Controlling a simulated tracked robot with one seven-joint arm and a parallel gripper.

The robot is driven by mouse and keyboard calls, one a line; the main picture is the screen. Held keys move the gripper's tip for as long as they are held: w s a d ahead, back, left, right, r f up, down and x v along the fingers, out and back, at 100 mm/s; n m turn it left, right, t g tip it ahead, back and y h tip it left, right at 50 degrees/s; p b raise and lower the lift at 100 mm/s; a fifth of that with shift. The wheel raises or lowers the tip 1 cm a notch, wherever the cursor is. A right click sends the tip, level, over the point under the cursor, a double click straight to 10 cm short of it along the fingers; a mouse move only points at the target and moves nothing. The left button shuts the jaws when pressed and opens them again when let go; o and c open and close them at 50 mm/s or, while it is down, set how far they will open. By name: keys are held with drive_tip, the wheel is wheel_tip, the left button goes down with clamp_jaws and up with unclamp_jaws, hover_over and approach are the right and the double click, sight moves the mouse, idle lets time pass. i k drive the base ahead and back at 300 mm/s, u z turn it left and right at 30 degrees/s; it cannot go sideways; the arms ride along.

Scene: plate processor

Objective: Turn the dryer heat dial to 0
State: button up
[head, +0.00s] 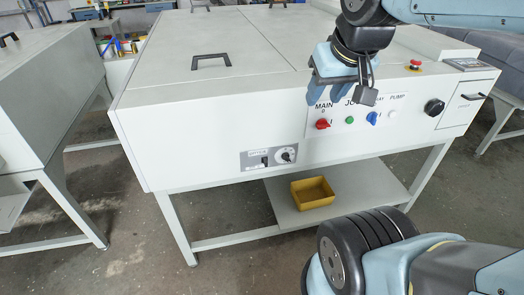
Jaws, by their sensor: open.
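The dryer panel (269,158) is a small grey plate low on the white machine's front, left of the middle. The dryer heat dial (287,155) is a small round knob at the panel's right; its setting is too small to read. A dark switch (265,161) sits left of the dial on the same panel.
A red main switch (322,124), green button (349,120), blue switch (372,118) and black knob (434,107) line the machine's front. A red emergency button (415,65) stands on top. A yellow bin (312,193) sits on the lower shelf (365,190). My arm's link fills the lower right.

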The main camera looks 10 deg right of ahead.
sight(286, 156)
drive_tip(key=u, duration=0.95)
drive_tip(key=i, duration=0.1)
drive_tip(key=z, duration=2.75)
drive_tip(key=k, duration=0.75)
drive_tip(key=u, duration=1.75)
